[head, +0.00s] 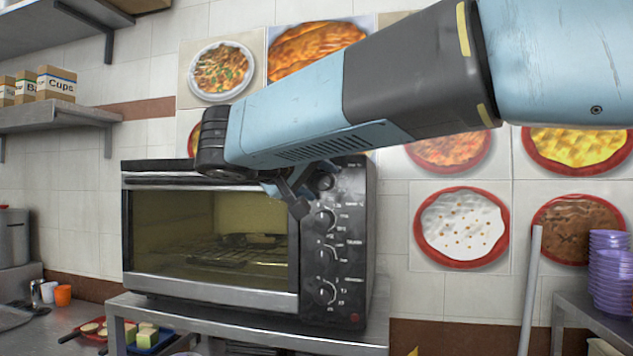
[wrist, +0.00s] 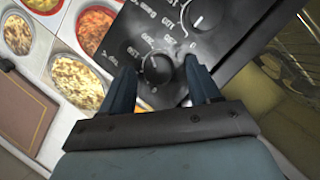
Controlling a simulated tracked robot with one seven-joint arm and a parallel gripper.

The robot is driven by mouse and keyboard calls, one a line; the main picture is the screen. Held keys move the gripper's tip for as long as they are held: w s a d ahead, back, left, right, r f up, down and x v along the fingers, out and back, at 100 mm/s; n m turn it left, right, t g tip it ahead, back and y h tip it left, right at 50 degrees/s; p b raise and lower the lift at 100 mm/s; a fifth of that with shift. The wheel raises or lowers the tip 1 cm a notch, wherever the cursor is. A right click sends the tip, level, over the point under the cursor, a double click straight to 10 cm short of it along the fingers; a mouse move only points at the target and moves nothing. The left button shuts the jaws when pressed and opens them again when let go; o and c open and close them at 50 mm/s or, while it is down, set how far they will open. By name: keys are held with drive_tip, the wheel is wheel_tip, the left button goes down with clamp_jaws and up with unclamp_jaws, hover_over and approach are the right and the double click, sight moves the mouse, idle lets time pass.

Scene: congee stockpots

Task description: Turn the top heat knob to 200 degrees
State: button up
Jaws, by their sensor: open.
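The black oven (head: 215,240) has a column of round knobs on its right-hand panel. The top heat knob (head: 325,182) is the uppermost, partly hidden by my gripper in the head view. My gripper (head: 312,195) is open in front of the upper panel. The wrist view sees the panel roughly upside down, with my gripper's fingers (wrist: 158,68) either side of a dark knob (wrist: 157,66), apparently the top one. White numbers surround it; its pointer setting is too small to read surely. I cannot tell whether either finger touches it.
A second heat knob (head: 325,218) sits just below, also in the wrist view (wrist: 200,13). Two lower knobs follow. The oven stands on a metal table (head: 250,324) against a tiled wall with food pictures (head: 460,228). Purple bowls (head: 610,270) are stacked at right.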

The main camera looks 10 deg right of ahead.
drive_tip(key=v, duration=1.3)
drive_tip(key=shift+s+a, duration=0.2)
drive_tip(key=shift+s, duration=0.1)
drive_tip(key=s+d+f+g+y, duration=0.2)
drive_tip(key=d+f+y, duration=0.1)
drive_tip(key=d+f, duration=0.5)
drive_tip(key=s+d+f+m+g+y, duration=0.1)
drive_tip(key=s+d+f+g+y, duration=0.1)
drive_tip(key=d+f, duration=0.7)
drive_tip(key=s+d+f+m+g+y, duration=0.1)
drive_tip(key=s+d+f+g+y, duration=0.1)
drive_tip(key=d+f, duration=0.6)
wheel_tip(320, 180, down, 5)
drive_tip(key=s+y, duration=0.1)
drive_tip(key=y, duration=0.1)
drive_tip(key=shift+d+g+y, duration=0.3)
drive_tip(key=shift+d+y, duration=0.1)
